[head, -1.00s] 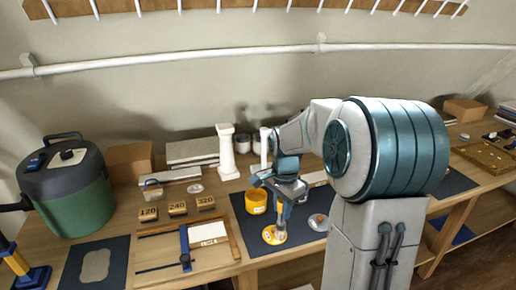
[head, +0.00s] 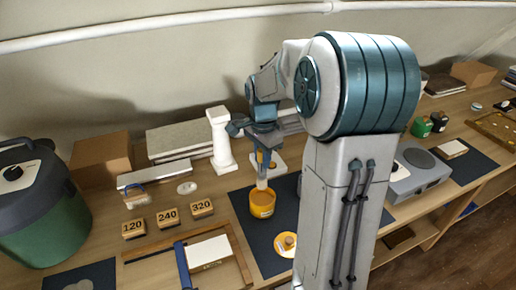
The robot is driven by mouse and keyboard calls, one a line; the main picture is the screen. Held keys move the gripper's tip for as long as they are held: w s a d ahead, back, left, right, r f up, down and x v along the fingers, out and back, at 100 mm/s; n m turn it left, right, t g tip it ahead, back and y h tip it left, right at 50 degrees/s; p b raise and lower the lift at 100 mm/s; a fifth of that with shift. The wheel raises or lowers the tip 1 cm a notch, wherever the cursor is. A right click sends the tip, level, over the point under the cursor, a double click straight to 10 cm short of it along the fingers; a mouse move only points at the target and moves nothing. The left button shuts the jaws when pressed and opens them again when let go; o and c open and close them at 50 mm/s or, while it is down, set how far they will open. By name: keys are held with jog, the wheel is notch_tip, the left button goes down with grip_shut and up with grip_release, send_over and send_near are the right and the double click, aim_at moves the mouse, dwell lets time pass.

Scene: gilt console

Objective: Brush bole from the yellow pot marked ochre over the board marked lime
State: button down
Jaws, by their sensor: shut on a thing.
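The yellow pot (head: 262,202) stands upright and open on a dark mat, with a small label too small to read. My gripper (head: 262,163) is above the pot, shut on a slim, pale-tipped thing that looks like a brush (head: 262,182). The brush points down at the pot's mouth; I cannot tell how far inside its tip is. A round yellow disc with a pale label, like a lid (head: 286,243), lies on the mat in front of the pot. A white board (head: 208,252) lies in a wooden frame with a blue bar, left of the mat; its marking is not readable now.
Blocks marked 120 (head: 134,229), 240 (head: 167,217) and 320 (head: 202,208) lie left of the pot. A white column (head: 220,140) stands behind it. A green-and-grey canister (head: 42,200) is at far left. A grey device (head: 417,174) is right of my arm.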

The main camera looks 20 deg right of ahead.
aim_at(263, 173)
jog(key=shift+s+d+f+b, duration=0.2)
jog(key=shift+f+b, duration=0.15)
jog(key=shift+f, duration=0.15)
jog(key=shift+f+b, duration=1.7)
jog(key=shift+f, duration=0.75)
jog(key=shift+f+b, duration=0.5)
jog(key=shift+f, duration=0.1)
jog(key=shift+r, duration=0.15)
jog(key=shift+r+p, duration=2.5)
jog(key=shift+r, duration=0.95)
